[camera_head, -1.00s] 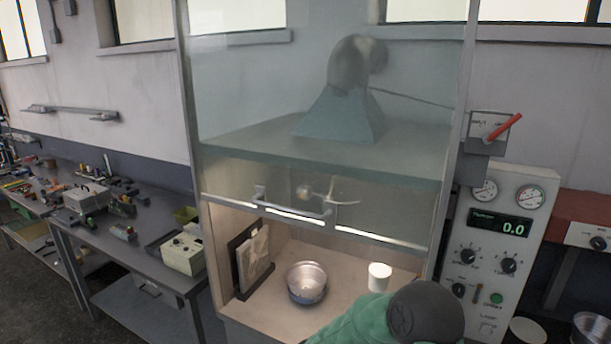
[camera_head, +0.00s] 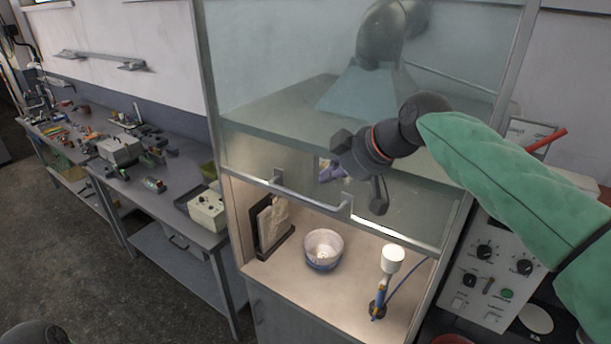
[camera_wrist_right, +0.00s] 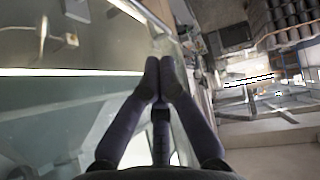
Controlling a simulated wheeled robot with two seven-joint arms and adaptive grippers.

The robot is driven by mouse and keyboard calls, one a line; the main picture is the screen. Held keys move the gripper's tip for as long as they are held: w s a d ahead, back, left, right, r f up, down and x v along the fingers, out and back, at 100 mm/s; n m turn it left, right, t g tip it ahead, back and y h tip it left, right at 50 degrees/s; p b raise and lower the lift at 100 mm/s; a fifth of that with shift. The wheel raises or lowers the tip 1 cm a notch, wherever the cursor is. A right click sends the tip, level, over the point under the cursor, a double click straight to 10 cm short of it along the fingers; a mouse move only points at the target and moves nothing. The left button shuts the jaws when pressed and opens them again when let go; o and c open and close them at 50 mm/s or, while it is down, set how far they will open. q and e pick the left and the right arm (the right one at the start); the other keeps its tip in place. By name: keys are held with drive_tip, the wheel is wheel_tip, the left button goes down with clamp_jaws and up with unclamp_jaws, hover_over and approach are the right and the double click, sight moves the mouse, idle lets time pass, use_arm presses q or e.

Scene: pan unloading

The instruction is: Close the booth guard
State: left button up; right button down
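The booth guard (camera_head: 260,150) is a clear glass panel on the front of the booth in the head view. Its lower edge is a bright metal strip, with a grey bar handle (camera_head: 312,202) just above it. The guard is raised, leaving the lower booth open. My right gripper (camera_head: 328,172) is in front of the glass, just above the handle. In the right wrist view its two dark fingers (camera_wrist_right: 161,66) meet at the tips with nothing visible between them. A metal bar (camera_wrist_right: 150,20) shows just beyond the tips; I cannot tell if they touch it.
A control panel (camera_head: 492,272) is at the right. A cluttered workbench (camera_head: 185,215) is at the left.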

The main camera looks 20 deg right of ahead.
wheel_tip(320, 180, up, 3)
drive_tip(key=p, duration=0.1)
approach(300, 197)
drive_tip(key=r+x, duration=0.1)
drive_tip(key=x, duration=0.3)
use_arm(q)
drive_tip(key=shift+w+r, duration=0.3)
drive_tip(key=shift+r, duration=0.45)
use_arm(e)
drive_tip(key=shift+w+a+f, duration=0.1)
drive_tip(key=shift+w+f, duration=0.1)
drive_tip(key=shift+f, duration=0.25)
drive_tip(key=shift+w+a+f, duration=0.1)
drive_tip(key=shift+w+f, duration=0.1)
drive_tip(key=shift+f, duration=0.2)
